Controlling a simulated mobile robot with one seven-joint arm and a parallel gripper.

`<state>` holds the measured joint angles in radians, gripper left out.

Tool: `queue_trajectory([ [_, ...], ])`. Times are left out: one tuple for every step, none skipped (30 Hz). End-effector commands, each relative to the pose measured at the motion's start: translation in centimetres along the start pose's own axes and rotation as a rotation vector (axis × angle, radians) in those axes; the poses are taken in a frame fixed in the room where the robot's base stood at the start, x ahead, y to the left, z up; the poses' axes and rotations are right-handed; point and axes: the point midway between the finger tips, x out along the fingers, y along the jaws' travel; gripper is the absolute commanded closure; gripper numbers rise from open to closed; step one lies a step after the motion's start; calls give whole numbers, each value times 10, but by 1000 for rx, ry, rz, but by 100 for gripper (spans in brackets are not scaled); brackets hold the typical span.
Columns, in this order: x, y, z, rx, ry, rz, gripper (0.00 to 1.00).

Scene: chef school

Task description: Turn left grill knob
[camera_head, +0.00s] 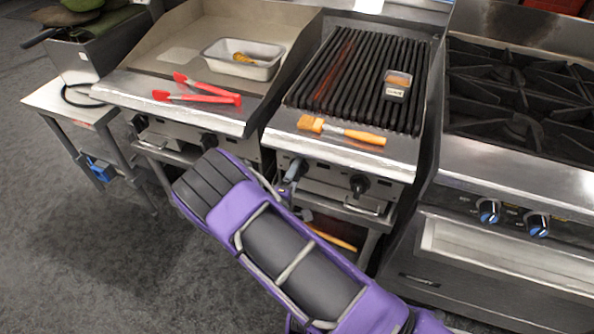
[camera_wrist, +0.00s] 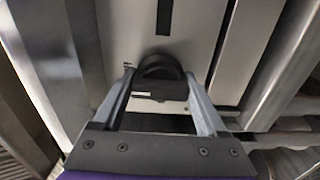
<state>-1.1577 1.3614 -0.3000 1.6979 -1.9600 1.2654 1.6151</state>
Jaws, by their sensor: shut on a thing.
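The grill (camera_head: 340,155) with black grates stands in the middle of the head view. Its right knob (camera_head: 359,184) is black and free on the front panel. My gripper (camera_head: 291,174) is at the left part of that panel, where the left knob is mostly hidden by it. In the wrist view, the black left grill knob (camera_wrist: 160,88) sits between the two fingers of my gripper (camera_wrist: 160,80), which is shut on it. The knob is round at the back with a bar-shaped grip towards me.
A wooden brush (camera_head: 345,131) lies on the grill's front ledge, and a small container (camera_head: 397,84) sits on the grates. Red tongs (camera_head: 200,93) and a metal pan (camera_head: 243,60) are on the griddle to the left. A stove (camera_head: 520,165) stands close on the right.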

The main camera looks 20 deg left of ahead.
Motion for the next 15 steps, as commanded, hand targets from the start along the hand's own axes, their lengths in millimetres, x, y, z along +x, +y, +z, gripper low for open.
queue_trajectory([
  [-1,-1,-2,1,3,-2,81],
  [-1,-1,-2,1,3,-2,81],
  [-1,-1,-2,1,3,-2,81],
  [-1,-1,-2,1,3,-2,81],
  [-1,-1,-2,1,3,-2,23],
  [-1,-1,-2,1,3,-2,16],
  [-1,-1,-2,1,3,-2,11],
  [-1,-1,-1,1,3,-2,5],
  [-1,0,-1,0,3,-2,0],
  [-1,0,-1,0,2,-1,0],
  [-1,0,-1,0,2,-1,0],
  [-1,0,-1,0,2,-1,0],
  [-1,0,-1,0,2,-1,0],
  [0,0,-1,0,2,-1,0],
  [0,0,-1,0,1,-1,0],
])
